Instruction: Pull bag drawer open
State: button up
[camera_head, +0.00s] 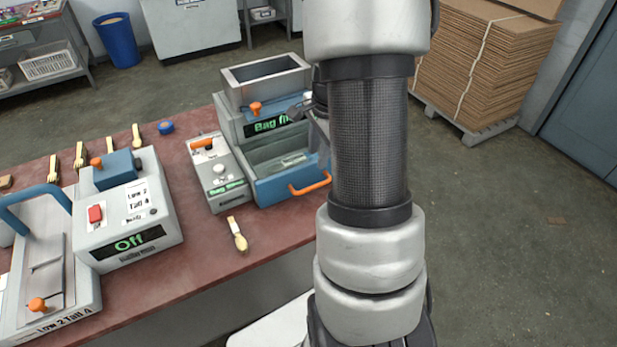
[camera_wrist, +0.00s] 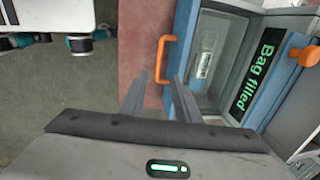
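The bag drawer is a blue-fronted tray (camera_head: 278,190) low on the grey machine, with an orange bar handle (camera_head: 310,184). A small pale packet (camera_head: 293,160) lies in its recess. The wrist view also shows the drawer's blue front (camera_wrist: 183,45), the handle (camera_wrist: 163,58) and the packet (camera_wrist: 206,62). My gripper (camera_wrist: 161,78) is open, its two fingers pointing toward the handle, one to each side of its near end in the picture. I cannot tell whether they touch it. In the head view my arm hides most of the gripper.
The machine's screen (camera_wrist: 259,72) reads "Bag filled", with an orange knob (camera_wrist: 309,56) beside it. A grey control box (camera_head: 218,175) stands left of the drawer on the red table (camera_head: 190,265). Open floor lies to the right.

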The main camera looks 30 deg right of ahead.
aim_at(312, 186)
jog(key=f, duration=0.4)
jog(key=w+f, duration=0.1)
jog(key=f, duration=0.4)
jog(key=w+f, duration=0.1)
jog(key=f, duration=0.3)
jog(key=shift+w+f+b, duration=0.2)
jog(key=shift+w+b, duration=0.05)
jog(key=shift+b, duration=0.05)
grip_shut()
